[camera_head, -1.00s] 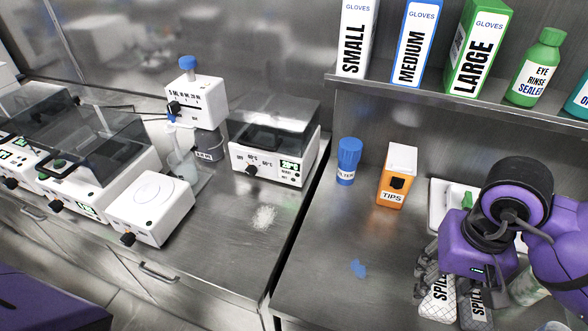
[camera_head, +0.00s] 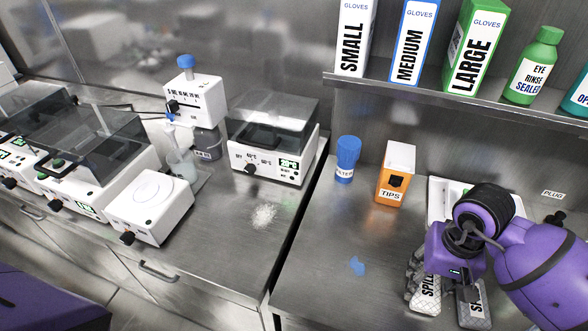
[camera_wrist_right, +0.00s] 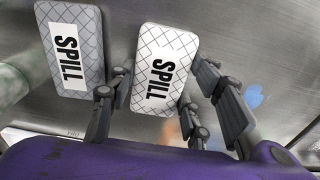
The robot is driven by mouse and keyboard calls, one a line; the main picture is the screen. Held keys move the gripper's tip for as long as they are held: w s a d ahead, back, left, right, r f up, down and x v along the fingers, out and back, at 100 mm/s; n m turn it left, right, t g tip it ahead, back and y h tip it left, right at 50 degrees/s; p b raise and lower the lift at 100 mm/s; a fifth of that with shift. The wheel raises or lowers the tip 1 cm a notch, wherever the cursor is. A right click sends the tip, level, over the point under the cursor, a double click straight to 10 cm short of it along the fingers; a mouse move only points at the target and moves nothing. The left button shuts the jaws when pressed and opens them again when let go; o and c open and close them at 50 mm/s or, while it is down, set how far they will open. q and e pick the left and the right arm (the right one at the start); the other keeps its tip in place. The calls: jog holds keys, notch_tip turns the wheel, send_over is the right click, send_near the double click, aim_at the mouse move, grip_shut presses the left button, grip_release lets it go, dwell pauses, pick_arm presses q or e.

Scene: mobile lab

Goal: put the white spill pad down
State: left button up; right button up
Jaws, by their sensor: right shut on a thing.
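The white spill pad (camera_head: 427,296) has a crosshatch pattern and a black SPILL label. It is at the lower right of the head view, and it also shows in the wrist view (camera_wrist_right: 178,45). My right gripper (camera_wrist_right: 162,84) is shut on it, one finger at each side. Whether the pad touches the bench is unclear. A grey spill pad (camera_head: 474,309) with the same label lies just right of it; in the wrist view it is on the left (camera_wrist_right: 88,30), apart from the white one. My left gripper is not in view.
A white tray (camera_head: 434,205) is behind my right arm, partly hidden. An orange TIPS box (camera_head: 391,185) and a blue-capped filter bottle (camera_head: 347,160) stand further back. A blue spot (camera_head: 357,266) marks the bench left of the pad. White powder (camera_head: 263,216) lies on the left bench. Bare bench surrounds the blue spot.

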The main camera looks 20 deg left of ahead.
aim_at(428, 285)
jog(key=shift+f, duration=0.25)
jog(key=o, duration=1)
jog(key=shift+r, duration=0.1)
jog(key=shift+r, duration=0.1)
jog(key=shift+r, duration=0.3)
notch_tip(428, 285, up, 12)
jog(key=shift+f, duration=0.2)
